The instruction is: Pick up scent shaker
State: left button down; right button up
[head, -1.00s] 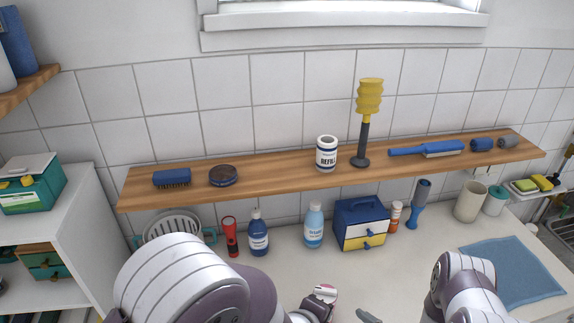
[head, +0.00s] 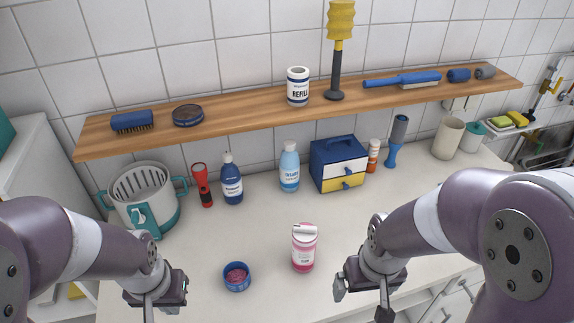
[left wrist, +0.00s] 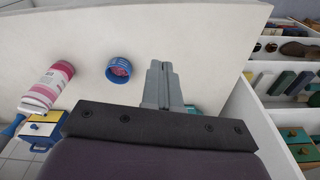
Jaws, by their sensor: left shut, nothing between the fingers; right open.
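The scent shaker appears to be the pink-and-white bottle (head: 304,248) standing upright on the white counter, near the middle of the head view. In the left wrist view the pink-and-white bottle (left wrist: 47,88) shows at the left. A small round blue container (head: 237,276) with pink contents sits to its left, and also shows in the left wrist view (left wrist: 119,69). My left gripper (head: 149,312) is left of both, shut and empty; its closed fingers show in the left wrist view (left wrist: 160,82). My right gripper (head: 384,304) is open, right of the bottle and apart from it.
A blue bottle (head: 231,184), a light-blue bottle (head: 289,168), a red flashlight (head: 203,186) and a small drawer box (head: 337,164) line the back. A white-and-teal basket (head: 150,189) is at left. A wooden shelf (head: 240,114) overhangs.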

aim_at(303, 254)
jog(key=i+l, duration=0.1)
jog(key=l, duration=0.35)
jog(key=l+z, duration=0.1)
jog(key=l, duration=0.35)
jog(key=i+l, duration=0.15)
jog(key=l, duration=0.3)
